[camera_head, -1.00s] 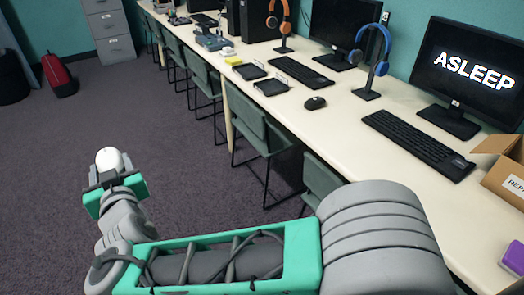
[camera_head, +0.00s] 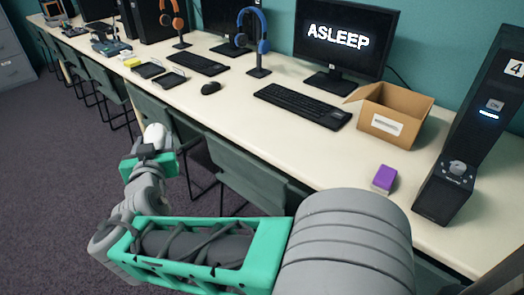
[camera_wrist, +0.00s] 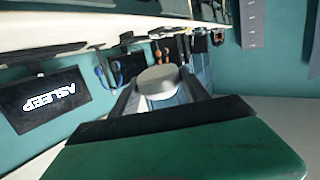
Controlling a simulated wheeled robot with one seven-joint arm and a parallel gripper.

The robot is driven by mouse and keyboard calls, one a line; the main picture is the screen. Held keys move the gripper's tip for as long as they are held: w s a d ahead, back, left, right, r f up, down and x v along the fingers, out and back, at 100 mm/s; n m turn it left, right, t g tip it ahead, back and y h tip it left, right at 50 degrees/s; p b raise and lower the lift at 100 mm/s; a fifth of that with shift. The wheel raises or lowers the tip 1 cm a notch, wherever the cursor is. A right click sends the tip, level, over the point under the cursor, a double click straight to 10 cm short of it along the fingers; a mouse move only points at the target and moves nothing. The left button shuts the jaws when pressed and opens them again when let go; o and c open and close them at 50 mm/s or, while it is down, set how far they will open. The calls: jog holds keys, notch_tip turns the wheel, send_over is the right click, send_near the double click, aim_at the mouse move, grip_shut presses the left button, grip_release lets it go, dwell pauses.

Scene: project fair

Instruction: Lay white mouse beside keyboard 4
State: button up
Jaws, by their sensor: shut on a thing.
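My gripper (camera_head: 152,149) is shut on the white mouse (camera_head: 157,136) and holds it in the air off the near edge of the desk. The mouse also shows between the fingers in the wrist view (camera_wrist: 158,81). A black keyboard (camera_head: 302,106) lies on the desk before a monitor reading ASLEEP (camera_head: 342,38). A black tower (camera_head: 473,130) with a label 4 stands to its right. A second keyboard (camera_head: 198,63) lies farther left. A black mouse (camera_head: 211,87) lies on the desk between the two keyboards.
An open cardboard box (camera_head: 393,113) and a purple block (camera_head: 384,179) stand right of the nearer keyboard. Headphones on stands (camera_head: 259,45) are behind. Green chairs (camera_head: 245,172) line the desk front. Bare desk (camera_head: 265,140) shows in front of the nearer keyboard.

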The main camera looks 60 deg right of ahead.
jog(key=s+d+f+m+g+h+b, duration=0.1)
jog(key=s+d+m+g+h, duration=0.15)
jog(key=s+d, duration=0.4)
jog(key=s+d+m+g+h, duration=0.2)
jog(key=s+d+m+g, duration=0.15)
jog(key=d, duration=0.65)
jog(key=m+g+h+b, duration=0.1)
jog(key=m+g+b, duration=0.4)
jog(key=g, duration=0.4)
send_over(342, 162)
jog(key=shift+m, duration=0.3)
jog(key=f, duration=0.6)
jog(key=a+f+p, duration=0.1)
jog(key=f, duration=0.2)
jog(key=shift+w+f, duration=0.3)
jog(key=shift+f, duration=0.05)
jog(key=shift+s+d+f, duration=0.1)
jog(key=shift+d+f, duration=0.15)
jog(key=shift+s+d+f+b, duration=0.15)
jog(key=shift+f+b, duration=0.2)
jog(key=shift+f, duration=0.55)
jog(key=shift+d+f+b, duration=0.1)
jog(key=shift+f+b, duration=0.2)
jog(key=shift+f, duration=0.6)
